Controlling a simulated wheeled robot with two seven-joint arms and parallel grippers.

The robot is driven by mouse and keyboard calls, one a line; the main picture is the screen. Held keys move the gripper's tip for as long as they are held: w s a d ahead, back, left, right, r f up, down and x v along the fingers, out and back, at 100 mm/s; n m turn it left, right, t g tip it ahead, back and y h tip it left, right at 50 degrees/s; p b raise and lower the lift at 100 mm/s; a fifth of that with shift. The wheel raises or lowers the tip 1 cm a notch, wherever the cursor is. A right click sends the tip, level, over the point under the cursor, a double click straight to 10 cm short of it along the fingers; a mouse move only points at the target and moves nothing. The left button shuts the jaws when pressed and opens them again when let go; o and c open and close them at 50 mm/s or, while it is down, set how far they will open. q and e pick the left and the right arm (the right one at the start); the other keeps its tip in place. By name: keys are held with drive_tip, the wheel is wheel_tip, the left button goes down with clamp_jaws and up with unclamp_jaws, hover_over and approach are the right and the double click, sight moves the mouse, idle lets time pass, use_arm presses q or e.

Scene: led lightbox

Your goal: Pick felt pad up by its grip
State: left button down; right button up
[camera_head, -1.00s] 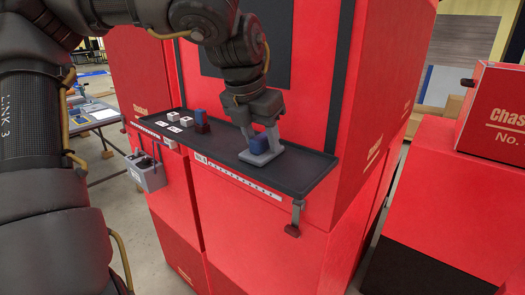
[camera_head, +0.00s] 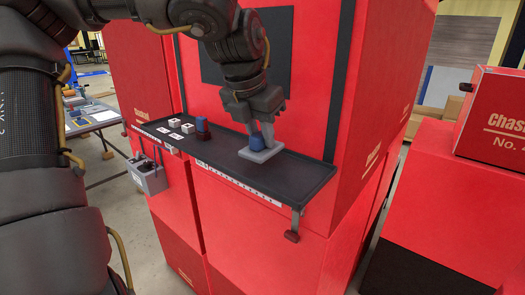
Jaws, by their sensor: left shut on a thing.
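The felt pad (camera_head: 262,154) shows as a flat grey plate with a short blue grip (camera_head: 256,143) on top. It is at the right half of a black shelf tray (camera_head: 300,176). My left gripper (camera_head: 262,137) reaches down from above and is shut on the blue grip, with its grey fingers partly hiding it. The plate looks level, and I cannot tell whether it touches the tray or hangs just above it. My right gripper is not in view.
A red cabinet wall (camera_head: 305,60) rises behind. A grey caddy (camera_head: 150,174) hangs at the left front. The tray's right end is clear.

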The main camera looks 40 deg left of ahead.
use_arm(q)
drive_tip(key=shift+r+p, duration=0.3)
drive_tip(key=shift+r, duration=0.35)
drive_tip(key=shift+r, duration=0.1)
drive_tip(key=shift+r+p, duration=1.6)
drive_tip(key=shift+r, duration=0.3)
drive_tip(key=shift+r+p, duration=0.3)
drive_tip(key=shift+r, duration=1.7)
drive_tip(key=shift+r, duration=0.1)
